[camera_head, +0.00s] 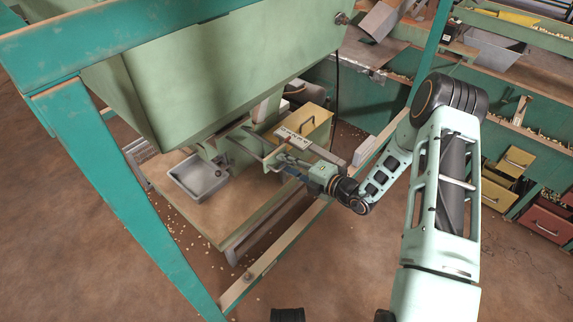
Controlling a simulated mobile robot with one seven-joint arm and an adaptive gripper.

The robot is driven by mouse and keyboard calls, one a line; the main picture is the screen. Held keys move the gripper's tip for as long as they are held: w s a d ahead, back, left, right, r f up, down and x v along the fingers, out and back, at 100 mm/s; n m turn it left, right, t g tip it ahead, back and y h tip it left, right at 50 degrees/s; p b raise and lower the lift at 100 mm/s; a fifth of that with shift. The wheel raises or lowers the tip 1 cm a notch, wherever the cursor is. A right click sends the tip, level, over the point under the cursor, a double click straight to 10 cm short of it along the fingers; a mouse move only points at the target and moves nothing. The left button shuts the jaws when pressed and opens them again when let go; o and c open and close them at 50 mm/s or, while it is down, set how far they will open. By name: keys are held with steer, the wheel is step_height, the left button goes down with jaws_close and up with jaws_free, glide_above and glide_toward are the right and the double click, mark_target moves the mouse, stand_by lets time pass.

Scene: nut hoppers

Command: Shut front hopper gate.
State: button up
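The large pale green hopper (220,75) hangs in a teal frame at the upper left. Under its narrow bottom is a small gate assembly (238,148) with metal bars and plates, partly in the hopper's shadow. I cannot tell how far the gate is open. A small pale labelled plate (293,139) sits to the right of the assembly. My gripper (282,163) reaches in from the right, just below that plate and close to the bars. Its fingers are small and partly hidden, so I cannot tell whether they touch or hold anything.
A grey metal tray (197,180) stands on the wooden platform (215,222) below the hopper. A yellow box (307,122) is behind my gripper. A teal post (125,190) and a low rail (275,258) bound the near side. Drawers (510,165) stand at right; nuts litter the floor.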

mark_target(274, 156)
jaws_close()
steer(key=x, duration=0.2)
steer(key=r+x, duration=0.1)
steer(key=x, duration=0.2)
steer(key=shift+w+a+r, duration=0.1)
steer(key=shift+a, duration=0.1)
steer(key=shift+r, duration=0.1)
steer(key=shift+c, duration=0.7)
jaws_free()
steer(key=shift+w+a, duration=0.1)
steer(key=shift+o, duration=0.7)
